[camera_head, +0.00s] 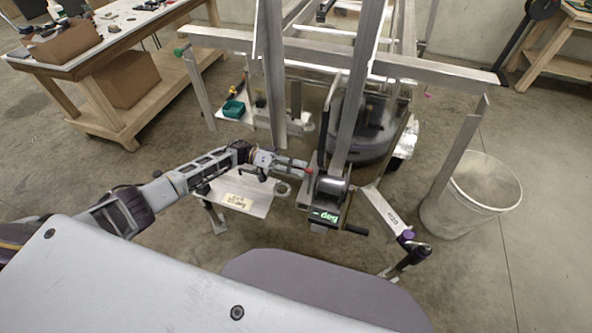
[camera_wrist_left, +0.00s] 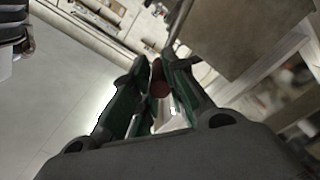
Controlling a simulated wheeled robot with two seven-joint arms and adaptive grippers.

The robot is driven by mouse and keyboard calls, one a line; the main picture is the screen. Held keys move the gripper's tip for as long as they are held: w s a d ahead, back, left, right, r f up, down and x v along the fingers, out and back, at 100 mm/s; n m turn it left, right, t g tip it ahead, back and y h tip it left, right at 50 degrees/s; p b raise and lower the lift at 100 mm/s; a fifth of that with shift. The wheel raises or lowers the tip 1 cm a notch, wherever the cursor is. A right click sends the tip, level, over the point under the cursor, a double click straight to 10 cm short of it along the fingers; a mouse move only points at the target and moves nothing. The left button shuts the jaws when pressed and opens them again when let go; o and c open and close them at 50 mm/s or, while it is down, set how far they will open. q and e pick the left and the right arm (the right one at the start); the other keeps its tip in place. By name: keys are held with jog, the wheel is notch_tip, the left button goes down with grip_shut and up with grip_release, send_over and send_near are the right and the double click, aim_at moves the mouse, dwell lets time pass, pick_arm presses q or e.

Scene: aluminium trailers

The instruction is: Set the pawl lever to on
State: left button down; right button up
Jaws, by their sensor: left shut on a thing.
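The winch (camera_head: 331,187) with its grey drum is mounted at the front of the aluminium trailer frame in the head view. My left gripper (camera_head: 298,167) reaches it from the left side. In the left wrist view, my gripper's green-padded fingers (camera_wrist_left: 158,80) are closed around a small dull red knob (camera_wrist_left: 158,70), which appears to be the end of the pawl lever. A bit of red also shows at the fingertips in the head view. Most of the lever is hidden by the fingers, and its set position cannot be told.
A black crank handle (camera_head: 355,229) sticks out at the winch's lower right. Upright beams (camera_head: 362,90) rise close to my left gripper. A white bucket (camera_head: 478,195) stands at the right and a workbench (camera_head: 110,50) at the upper left. Open floor lies between bench and trailer.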

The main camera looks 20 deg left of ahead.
pick_arm(q)
jog(key=shift+w+f+n, duration=0.1)
jog(key=shift+w+n, duration=0.25)
jog(key=shift+n, duration=0.15)
jog(key=c, duration=1.4)
grip_release()
jog(key=shift+w, duration=0.15)
jog(key=shift+o, duration=0.2)
jog(key=a, duration=1.2)
jog(key=shift+w, duration=0.2)
